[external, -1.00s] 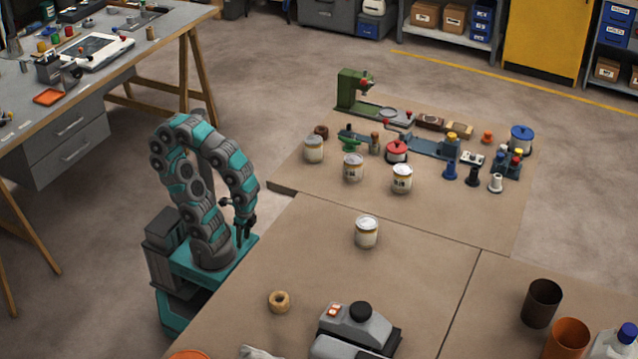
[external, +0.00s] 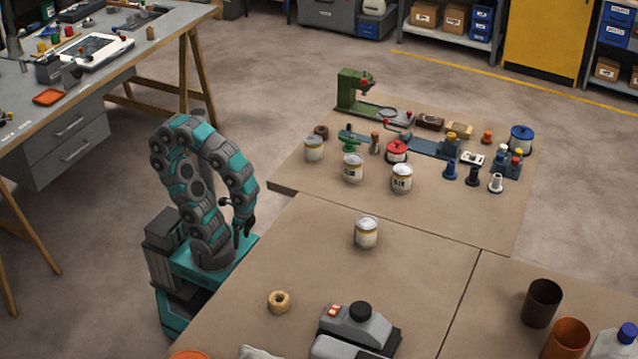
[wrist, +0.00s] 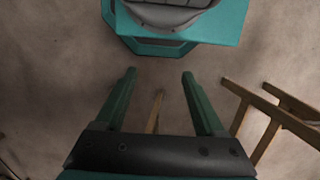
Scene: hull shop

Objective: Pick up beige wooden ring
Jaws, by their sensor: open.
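The beige wooden ring (external: 279,301) lies flat on the near part of the brown tabletop (external: 240,285), left of a grey machine. My gripper (external: 243,236) hangs pointing down above my own base, at the left edge of the table. It is to the upper left of the ring and apart from it. In the wrist view my gripper (wrist: 160,82) shows two green fingers spread wide with nothing between them. The ring does not show in the wrist view, which looks down on the floor and part of my base.
A white tin (external: 366,232) stands mid-table. The grey machine with a black knob (external: 360,311) is right of the ring. An orange cup (external: 567,342) and a brown cup (external: 541,303) stand at the right. Several tins and tools fill the far table. Tabletop between ring and tin is clear.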

